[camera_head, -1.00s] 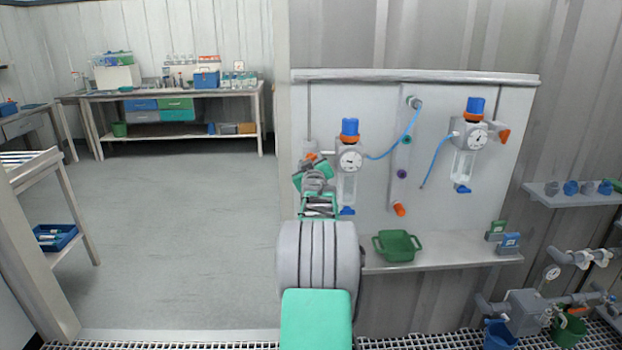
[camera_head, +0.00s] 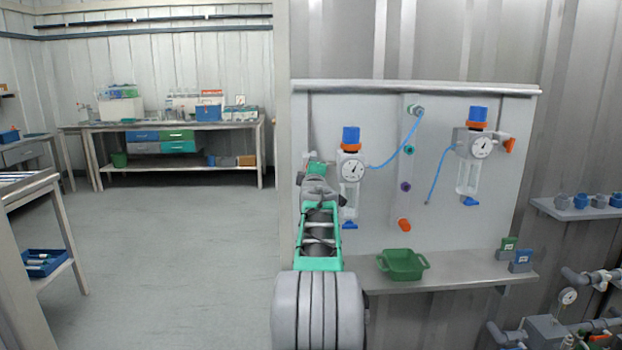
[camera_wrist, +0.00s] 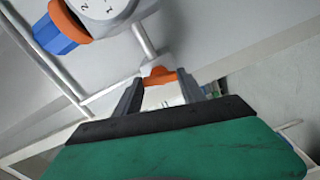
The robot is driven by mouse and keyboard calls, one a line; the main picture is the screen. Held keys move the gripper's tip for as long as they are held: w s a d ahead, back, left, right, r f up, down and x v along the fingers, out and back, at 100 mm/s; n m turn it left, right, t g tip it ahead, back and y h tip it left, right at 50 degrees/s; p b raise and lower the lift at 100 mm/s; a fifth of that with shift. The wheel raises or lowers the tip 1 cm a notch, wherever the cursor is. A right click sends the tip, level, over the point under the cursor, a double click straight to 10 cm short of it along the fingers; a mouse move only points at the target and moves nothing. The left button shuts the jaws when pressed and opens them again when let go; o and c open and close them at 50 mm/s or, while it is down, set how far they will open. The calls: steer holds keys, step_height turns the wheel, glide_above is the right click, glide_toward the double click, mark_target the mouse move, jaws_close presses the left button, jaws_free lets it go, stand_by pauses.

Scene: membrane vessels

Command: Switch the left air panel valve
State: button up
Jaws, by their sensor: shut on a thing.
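The air panel (camera_head: 376,220) is a pale board with two regulators. The left regulator (camera_head: 350,165) has a blue knob, an orange ring, a round gauge and a clear bowl. The left valve's orange handle (camera_wrist: 158,75) shows in the wrist view, between the tips of my gripper's dark fingers (camera_wrist: 165,84). My gripper is shut on this handle. In the head view my gripper (camera_head: 314,170) is at the panel's left edge, beside the left regulator, and my arm hides most of the left valve. The right regulator (camera_head: 481,147) has an orange-handled valve (camera_head: 510,145) on its right side.
A shelf (camera_head: 455,273) under the panel holds a green bin (camera_head: 402,265) and two small boxes. A blue hose (camera_head: 395,155) runs from the left regulator to a central manifold. Pipes (camera_head: 590,277) stand at lower right. The floor to the left is open.

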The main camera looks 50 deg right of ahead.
steer(key=shift+n, duration=0.5)
steer(key=o, duration=1.4)
steer(key=shift+c, duration=0.2)
steer(key=b+v, duration=0.1)
steer(key=v, duration=0.6)
steer(key=shift+s+a+b, duration=0.25)
steer(key=shift+a+b, duration=0.05)
